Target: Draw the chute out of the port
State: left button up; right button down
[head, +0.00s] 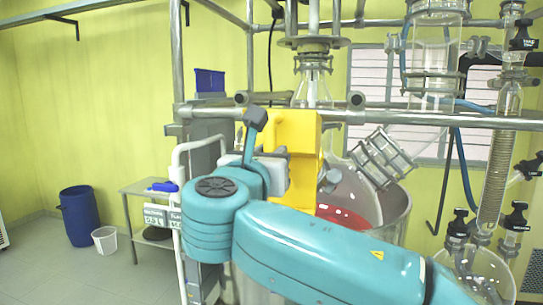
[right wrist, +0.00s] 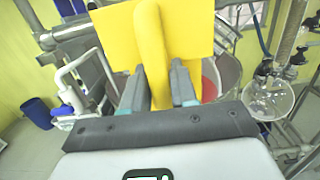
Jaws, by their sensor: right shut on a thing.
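The yellow chute (head: 304,137) stands upright in front of the glass reactor (head: 350,190) in the head view. In the right wrist view its broad yellow plate (right wrist: 190,30) fills the top middle, with a yellow handle (right wrist: 154,60) running down from it. My right gripper (head: 281,158) is shut on this handle, one finger on each side, as the right wrist view (right wrist: 158,92) shows. The port and the chute's lower end are hidden behind the chute and my right arm, so I cannot tell how deep the chute sits. My left gripper is not in view.
A metal rail (head: 440,121) crosses in front of the reactor. Glass columns, a coil condenser (head: 500,150) and a round flask (head: 478,268) stand close on the right. A blue barrel (head: 78,216), white bucket (head: 105,240) and small table stand left. Open floor lies at far left.

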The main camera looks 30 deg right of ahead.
jog(key=r+v, duration=0.2)
jog(key=v, duration=0.9)
jog(key=shift+s+a+r, duration=0.2)
jog(key=shift+a+r, duration=0.05)
jog(key=shift+r, duration=0.1)
dwell(0.4)
